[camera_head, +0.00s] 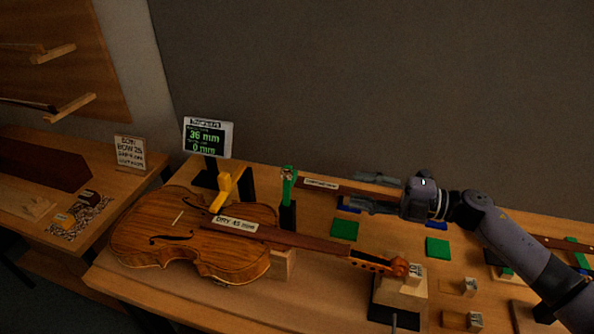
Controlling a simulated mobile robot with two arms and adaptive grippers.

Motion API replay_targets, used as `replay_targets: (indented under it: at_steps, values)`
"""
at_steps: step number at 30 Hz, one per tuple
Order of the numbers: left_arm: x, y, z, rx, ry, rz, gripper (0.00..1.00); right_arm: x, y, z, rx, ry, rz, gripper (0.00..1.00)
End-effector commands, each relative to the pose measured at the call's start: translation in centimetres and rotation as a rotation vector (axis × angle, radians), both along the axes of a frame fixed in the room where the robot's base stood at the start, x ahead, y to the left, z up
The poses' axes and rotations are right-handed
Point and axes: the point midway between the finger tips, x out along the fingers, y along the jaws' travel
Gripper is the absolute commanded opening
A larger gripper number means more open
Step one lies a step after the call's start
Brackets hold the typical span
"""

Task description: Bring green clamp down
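The green clamp (288,186) stands upright on a dark block at the back of the bench, behind the violin's neck. My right gripper (353,191) comes in from the right, with its fingers pointing left toward the clamp. The fingers are spread apart and a clear gap separates them from the clamp. A brown strip with a white label (321,184) lies behind, between clamp and gripper. My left gripper is not in view.
The violin (200,240) lies across the bench, its scroll (399,267) near a wooden block (404,290). A yellow piece (222,192) stands at its body. A display (208,137) reads 36 mm and 0 mm. Green pads (344,229) lie under the gripper's area.

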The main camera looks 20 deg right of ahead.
Motion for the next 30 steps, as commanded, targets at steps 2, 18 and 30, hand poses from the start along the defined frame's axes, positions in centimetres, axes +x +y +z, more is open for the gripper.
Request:
replay_targets:
  at_steps: [2,18,30]
  values:
    - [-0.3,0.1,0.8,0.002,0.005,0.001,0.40,0.9,1.3,0.6,0.005,-0.004,0.001,0.40]
    - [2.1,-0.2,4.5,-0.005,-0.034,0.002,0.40,7.1,10.6,0.5,0.004,-0.002,0.001,0.40]
    - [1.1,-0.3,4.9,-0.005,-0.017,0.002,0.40,8.5,12.5,0.1,-0.001,-0.001,0.000,0.40]
